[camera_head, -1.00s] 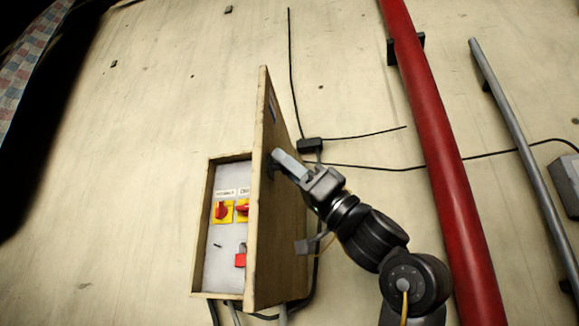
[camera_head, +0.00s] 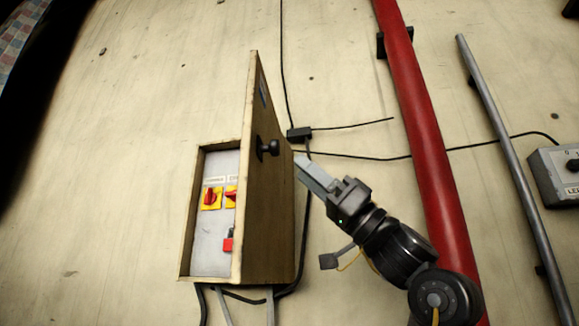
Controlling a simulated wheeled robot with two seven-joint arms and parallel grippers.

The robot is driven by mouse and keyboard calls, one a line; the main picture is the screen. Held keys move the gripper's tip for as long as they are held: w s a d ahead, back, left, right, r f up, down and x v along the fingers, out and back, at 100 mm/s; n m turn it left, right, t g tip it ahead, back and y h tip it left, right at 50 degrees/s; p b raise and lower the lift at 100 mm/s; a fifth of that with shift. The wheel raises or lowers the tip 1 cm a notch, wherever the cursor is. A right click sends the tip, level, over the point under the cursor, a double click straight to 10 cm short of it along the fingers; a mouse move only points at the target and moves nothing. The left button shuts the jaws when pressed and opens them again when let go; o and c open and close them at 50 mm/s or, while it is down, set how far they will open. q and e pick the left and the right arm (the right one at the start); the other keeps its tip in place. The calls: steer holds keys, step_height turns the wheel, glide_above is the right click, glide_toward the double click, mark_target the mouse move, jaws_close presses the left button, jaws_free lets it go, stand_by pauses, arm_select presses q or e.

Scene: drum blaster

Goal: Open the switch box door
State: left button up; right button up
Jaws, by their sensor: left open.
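The switch box (camera_head: 188,215) is mounted on the wall left of the middle. Its door (camera_head: 268,210) stands swung out from the box, seen at a steep angle, and hides the right part of the inside. A black knob (camera_head: 267,149) sits on the face of the door turned to the right. Inside the box are red-and-yellow switches (camera_head: 211,198) and a small red part (camera_head: 228,241) below them. My left gripper (camera_head: 301,168) is open and empty, just right of the door and apart from the knob. My right gripper is out of view.
A thick red pipe (camera_head: 430,150) and a thinner grey pipe (camera_head: 510,160) run down the wall on the right. A grey control box (camera_head: 554,178) is at the right edge. Black cables run around the switch box. The wall left of it is clear.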

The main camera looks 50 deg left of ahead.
arm_select(q)
steer(key=shift+v, duration=1.2)
steer(key=shift+f, duration=0.1)
